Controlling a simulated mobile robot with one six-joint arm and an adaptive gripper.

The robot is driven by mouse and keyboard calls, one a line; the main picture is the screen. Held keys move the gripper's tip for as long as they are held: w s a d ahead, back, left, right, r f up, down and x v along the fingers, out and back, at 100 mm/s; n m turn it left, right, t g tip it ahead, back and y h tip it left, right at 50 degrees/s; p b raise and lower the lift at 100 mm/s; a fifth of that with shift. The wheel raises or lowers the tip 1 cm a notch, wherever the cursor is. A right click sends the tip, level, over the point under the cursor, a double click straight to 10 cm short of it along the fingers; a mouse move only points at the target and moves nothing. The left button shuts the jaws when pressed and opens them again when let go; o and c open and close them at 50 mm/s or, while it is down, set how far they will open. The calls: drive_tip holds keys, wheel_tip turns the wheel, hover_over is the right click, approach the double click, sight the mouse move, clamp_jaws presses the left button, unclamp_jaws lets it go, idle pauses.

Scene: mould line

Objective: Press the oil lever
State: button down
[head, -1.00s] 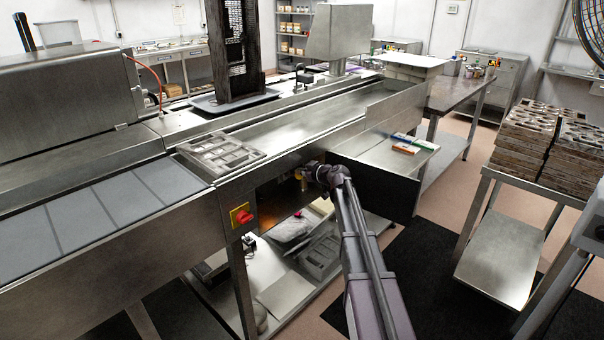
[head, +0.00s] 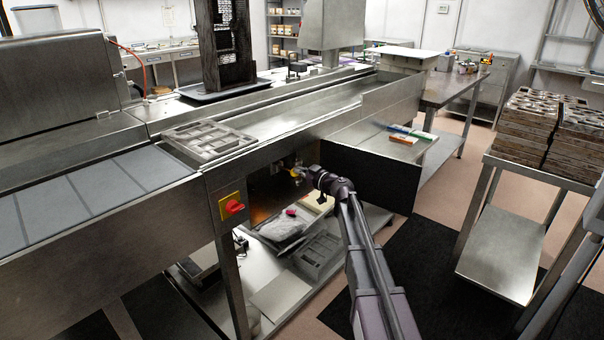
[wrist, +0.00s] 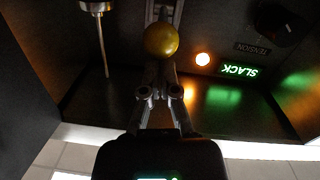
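The oil lever shows in the wrist view as a yellow ball knob (wrist: 161,39) on a metal shaft inside a dark recess under the machine's bed. In the head view the yellow knob (head: 296,172) is small and partly lost beside my gripper. My gripper (wrist: 161,72) points at the knob from below in the wrist picture. Its fingertips are drawn close together with nothing seen between them. They are just under the ball; I cannot tell whether they touch it.
An orange lamp (wrist: 202,59), a lit green SLACK sign (wrist: 240,70) and a black TENSION dial (wrist: 283,22) are right of the lever. A metal nozzle (wrist: 97,5) with a thin rod hangs left. A red switch (head: 233,207) is on the machine's leg.

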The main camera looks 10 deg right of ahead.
wheel_tip(320, 180, down, 2)
drive_tip(key=shift+s+f+b, duration=0.15)
drive_tip(key=shift+f+b, duration=0.1)
drive_tip(key=shift+b, duration=0.85)
drive_tip(key=shift+a+f+b, duration=0.15)
drive_tip(key=shift+f+b, duration=0.55)
drive_tip(key=shift+a+f+b, duration=0.15)
drive_tip(key=shift+f+b, duration=0.5)
drive_tip(key=shift+d+f, duration=0.1)
drive_tip(key=shift+d+f, duration=0.1)
drive_tip(key=shift+f, duration=0.05)
drive_tip(key=s+d+f+b, duration=0.3)
drive_tip(key=s+d+b, duration=0.1)
drive_tip(key=s, duration=0.3)
drive_tip(key=shift+d+f, duration=0.3)
drive_tip(key=shift+d, duration=0.5)
